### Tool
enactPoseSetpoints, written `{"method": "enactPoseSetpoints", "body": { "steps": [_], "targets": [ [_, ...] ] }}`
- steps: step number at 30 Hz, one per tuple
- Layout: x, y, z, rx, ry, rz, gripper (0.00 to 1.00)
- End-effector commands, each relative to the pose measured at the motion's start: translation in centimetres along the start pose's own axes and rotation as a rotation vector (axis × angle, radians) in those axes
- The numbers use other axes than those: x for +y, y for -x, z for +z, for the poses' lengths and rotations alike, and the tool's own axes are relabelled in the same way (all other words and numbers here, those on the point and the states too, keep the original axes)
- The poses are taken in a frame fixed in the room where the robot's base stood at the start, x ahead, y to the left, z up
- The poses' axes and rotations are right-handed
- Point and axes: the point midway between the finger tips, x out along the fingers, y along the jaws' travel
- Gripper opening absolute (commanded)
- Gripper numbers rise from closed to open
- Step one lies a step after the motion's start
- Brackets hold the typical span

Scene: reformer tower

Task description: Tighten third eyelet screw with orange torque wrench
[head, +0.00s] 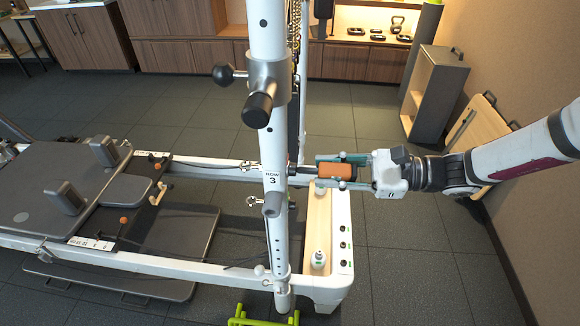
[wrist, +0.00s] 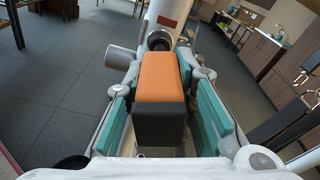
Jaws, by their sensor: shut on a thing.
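My gripper (head: 340,171), with teal finger pads, is shut on the orange torque wrench (head: 334,170). It holds the wrench level, with its dark shaft pointing left at the white tower post (head: 273,130), near the "ROW 3" label. In the wrist view the wrench's orange handle with a dark end (wrist: 162,88) sits between the teal pads. A metal eyelet (head: 250,165) shows on the post's far side, with a cable running left from it. The post hides the joint between wrench shaft and screw, so I cannot tell if they touch.
A black-ended clamp (head: 260,106) and a grey peg (head: 272,204) stick out from the post. The reformer carriage (head: 65,190) lies left. Open floor (head: 420,270) lies right.

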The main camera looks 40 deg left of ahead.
Motion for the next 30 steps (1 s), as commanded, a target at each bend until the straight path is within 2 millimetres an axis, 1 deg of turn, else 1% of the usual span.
{"method": "enactPoseSetpoints", "body": {
  "steps": [3, 6, 17, 24, 30],
  "targets": [
    [-0.03, -0.02, 0.13, -0.001, -0.068, 0.007, 0.00],
    [-0.02, -0.01, 0.11, -0.001, -0.100, 0.011, 0.00],
    [-0.01, -0.02, 0.09, -0.002, -0.123, 0.015, 0.00],
    [0.03, -0.06, 0.11, -0.002, -0.286, 0.035, 0.00],
    [0.03, -0.04, 0.06, -0.002, -0.315, 0.038, 0.00]
  ]
}}
